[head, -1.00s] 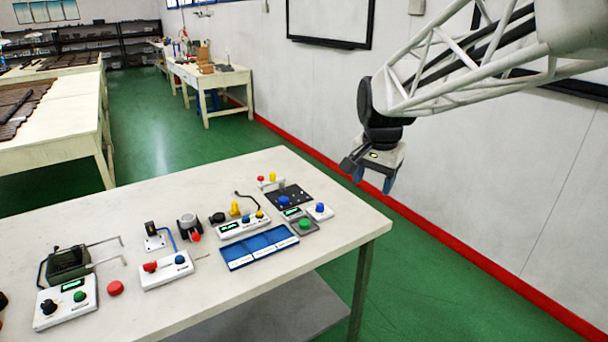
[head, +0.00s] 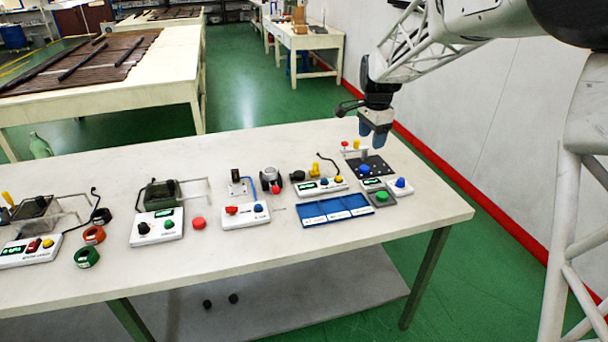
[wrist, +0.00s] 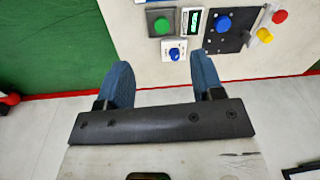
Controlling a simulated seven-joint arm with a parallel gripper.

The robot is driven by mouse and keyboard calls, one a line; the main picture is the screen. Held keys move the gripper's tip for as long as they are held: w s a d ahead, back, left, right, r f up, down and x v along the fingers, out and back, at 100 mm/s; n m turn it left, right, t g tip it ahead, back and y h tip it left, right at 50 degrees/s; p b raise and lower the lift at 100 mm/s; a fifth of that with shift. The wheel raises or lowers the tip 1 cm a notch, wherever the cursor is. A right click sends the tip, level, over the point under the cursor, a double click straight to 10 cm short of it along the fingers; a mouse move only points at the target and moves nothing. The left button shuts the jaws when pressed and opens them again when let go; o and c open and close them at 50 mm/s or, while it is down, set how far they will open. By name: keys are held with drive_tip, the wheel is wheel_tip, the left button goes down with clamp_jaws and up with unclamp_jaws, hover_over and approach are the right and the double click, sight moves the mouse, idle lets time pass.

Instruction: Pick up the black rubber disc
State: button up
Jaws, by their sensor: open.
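My gripper (head: 372,136) is open and empty, with two blue fingers, in the air near the table's far right edge. In the wrist view its fingers (wrist: 163,66) are apart with nothing between them. I cannot pick out the black rubber disc for certain. A small dark round piece (head: 297,176) lies on the table left of a white control box, but its kind is too small to tell. Two dark round pieces, one (head: 207,303) and another (head: 233,298), are on the shelf below the table.
The white table (head: 330,240) carries control boxes, a blue tray (head: 337,219), a black plate (head: 378,167), a red button-like piece (head: 199,223), and a green ring (head: 87,257) and an orange ring (head: 94,235) at left. The table's front strip is clear.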

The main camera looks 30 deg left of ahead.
drive_tip(key=w+a+f+m, duration=0.1)
drive_tip(key=w+a+f, duration=0.15)
drive_tip(key=a, duration=0.35)
drive_tip(key=w+a+f, duration=0.1)
drive_tip(key=a+f, duration=0.3)
drive_tip(key=a, duration=0.3)
drive_tip(key=m, duration=0.2)
hover_over(299, 173)
drive_tip(key=shift+g, duration=0.4)
wheel_tip(299, 173, down, 9)
drive_tip(key=shift+r, duration=0.1)
drive_tip(key=shift+f, duration=1.3)
drive_tip(key=shift+s+f, duration=0.1)
drive_tip(key=shift+f, duration=2.5)
drive_tip(key=c, duration=0.7)
drive_tip(key=shift+o, duration=0.2)
drive_tip(key=shift+r, duration=0.1)
